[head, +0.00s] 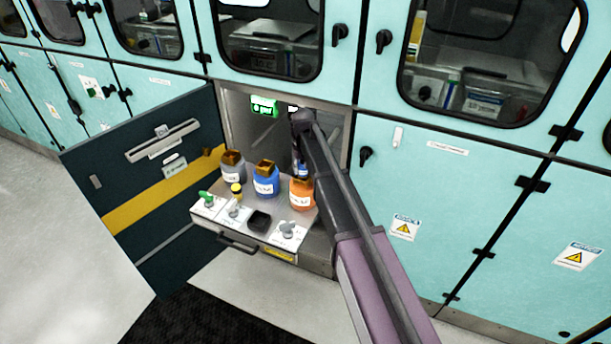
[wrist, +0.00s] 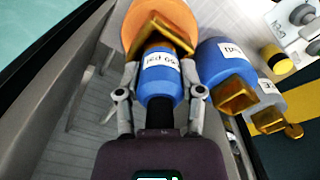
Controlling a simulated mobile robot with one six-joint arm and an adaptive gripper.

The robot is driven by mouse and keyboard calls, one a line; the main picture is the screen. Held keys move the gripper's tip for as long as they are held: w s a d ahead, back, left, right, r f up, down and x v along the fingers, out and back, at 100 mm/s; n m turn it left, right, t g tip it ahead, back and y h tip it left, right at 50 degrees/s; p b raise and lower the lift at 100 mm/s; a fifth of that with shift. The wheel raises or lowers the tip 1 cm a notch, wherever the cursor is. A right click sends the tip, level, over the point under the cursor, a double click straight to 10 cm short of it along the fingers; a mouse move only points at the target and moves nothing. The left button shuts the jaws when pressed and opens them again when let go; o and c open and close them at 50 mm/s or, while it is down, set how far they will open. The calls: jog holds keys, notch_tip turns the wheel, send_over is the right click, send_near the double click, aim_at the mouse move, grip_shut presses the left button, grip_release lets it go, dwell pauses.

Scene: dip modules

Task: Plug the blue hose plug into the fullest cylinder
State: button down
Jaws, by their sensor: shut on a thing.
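My gripper (wrist: 159,94) is shut on the blue hose plug (wrist: 160,72), which has a white label and a dark lower part. In the head view the plug (head: 302,171) is a small blue piece beneath the arm's end, above the back right of the pulled-out drawer. Three cylinders with gold-brown square tops stand on the drawer: grey (head: 232,174), blue (head: 265,186) and orange (head: 301,196). In the wrist view the orange cylinder (wrist: 178,17) lies right behind the plug, and the blue one (wrist: 214,58) is beside it. I cannot tell their fill levels; the labels are too small to read.
The drawer front (head: 236,240) carries a green valve (head: 206,198), a yellow cap (head: 236,188), a black square piece (head: 259,220) and a grey knob (head: 287,229). A dark open door (head: 120,180) stands on the left. A green display (head: 264,106) glows inside the compartment.

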jog(key=shift+f+b, duration=0.4)
jog(key=shift+f, duration=0.35)
jog(key=shift+f, duration=0.1)
jog(key=shift+c, duration=1.1)
grip_release()
notch_tip(320, 180, up, 12)
jog(key=p, duration=1.2)
